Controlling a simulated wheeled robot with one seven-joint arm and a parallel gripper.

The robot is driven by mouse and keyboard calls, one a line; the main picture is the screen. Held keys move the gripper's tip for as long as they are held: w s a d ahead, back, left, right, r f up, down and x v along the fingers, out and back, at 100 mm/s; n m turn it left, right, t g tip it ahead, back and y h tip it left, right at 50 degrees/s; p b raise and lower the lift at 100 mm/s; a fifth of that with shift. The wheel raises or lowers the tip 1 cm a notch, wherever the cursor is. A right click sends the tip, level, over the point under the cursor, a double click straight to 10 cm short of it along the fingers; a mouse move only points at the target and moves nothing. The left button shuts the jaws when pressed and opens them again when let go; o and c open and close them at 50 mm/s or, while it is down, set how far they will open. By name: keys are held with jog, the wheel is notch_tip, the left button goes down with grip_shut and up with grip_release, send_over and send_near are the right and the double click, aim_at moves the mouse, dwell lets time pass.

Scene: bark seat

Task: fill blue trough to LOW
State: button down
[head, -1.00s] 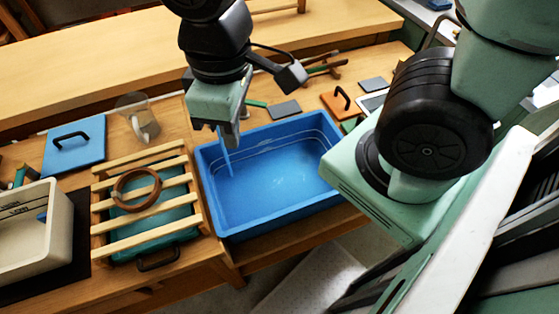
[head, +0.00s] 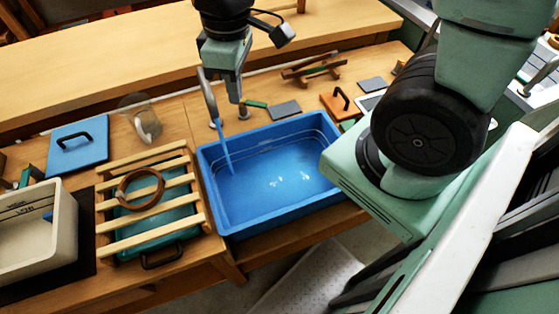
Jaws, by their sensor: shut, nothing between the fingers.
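The blue trough (head: 222,222) sits on the wooden bench, with thin lines running around its inner walls. A grey curved spout (head: 208,98) stands over its back left corner. A thin blue stream of water (head: 223,148) falls from it into the trough. Pale glints show on the trough floor or water surface; I cannot read the exact level or any LOW label. My gripper (head: 235,97) is shut and empty, pointing down just right of the spout and behind the trough's back rim.
A wooden slatted rack (head: 190,197) with a brown ring (head: 124,197) lies over a teal lidded box (head: 183,232) on the left. A cream basin (head: 66,222), blue lidded board (head: 78,158) and clear jug (head: 146,126) stand farther left. An orange board (head: 334,106) is behind right.

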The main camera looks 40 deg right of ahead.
jog(key=w+d+p, duration=0.3)
jog(key=w+d, duration=1)
jog(key=w, duration=0.3)
jog(key=shift+w+d+p, duration=0.15)
jog(key=shift+w+p, duration=0.1)
jog(key=shift+p, duration=0.15)
dwell(0.4)
notch_tip(320, 180, up, 6)
jog(key=d+p, duration=0.1)
jog(key=p, duration=0.4)
jog(key=shift+d, duration=0.4)
